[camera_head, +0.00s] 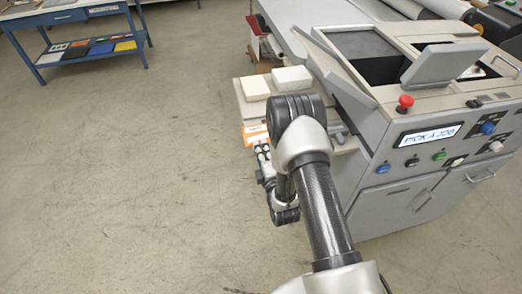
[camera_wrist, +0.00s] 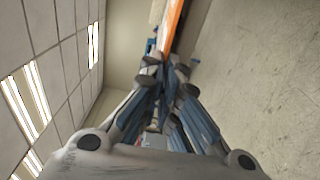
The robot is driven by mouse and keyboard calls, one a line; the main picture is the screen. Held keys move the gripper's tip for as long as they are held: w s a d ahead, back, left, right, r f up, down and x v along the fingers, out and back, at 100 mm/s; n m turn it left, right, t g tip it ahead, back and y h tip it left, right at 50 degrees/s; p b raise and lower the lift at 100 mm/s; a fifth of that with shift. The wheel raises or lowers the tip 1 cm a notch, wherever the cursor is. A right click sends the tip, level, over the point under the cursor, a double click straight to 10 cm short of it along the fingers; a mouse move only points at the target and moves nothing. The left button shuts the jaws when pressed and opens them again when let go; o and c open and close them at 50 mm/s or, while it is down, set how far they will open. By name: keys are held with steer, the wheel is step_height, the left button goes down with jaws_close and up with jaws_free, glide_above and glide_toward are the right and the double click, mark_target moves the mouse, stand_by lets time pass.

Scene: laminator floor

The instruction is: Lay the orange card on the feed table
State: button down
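An orange card (camera_head: 256,134) with a white area shows in the head view, just beyond my gripper (camera_head: 263,153) and beside the front of a pale side shelf (camera_head: 243,104). I cannot tell if the card touches the shelf. In the wrist view the card (camera_wrist: 173,22) is seen nearly edge-on, reaching away from the fingertips of my gripper (camera_wrist: 167,68). The fingers are closed together on its near end. A long grey table surface (camera_head: 305,22) runs behind the machine; I cannot tell whether this or the side shelf is the feed table.
Two white blocks (camera_head: 254,88) (camera_head: 292,79) occupy the side shelf. The grey laminator (camera_head: 395,150), with a red button (camera_head: 405,103), stands right of my arm. A blue bench (camera_head: 75,45) with several coloured cards stands at upper left. The floor between is clear.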

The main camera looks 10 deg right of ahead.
steer(key=shift+f, duration=0.3)
steer(key=shift+f, duration=0.2)
steer(key=c, duration=1.8)
jaws_free()
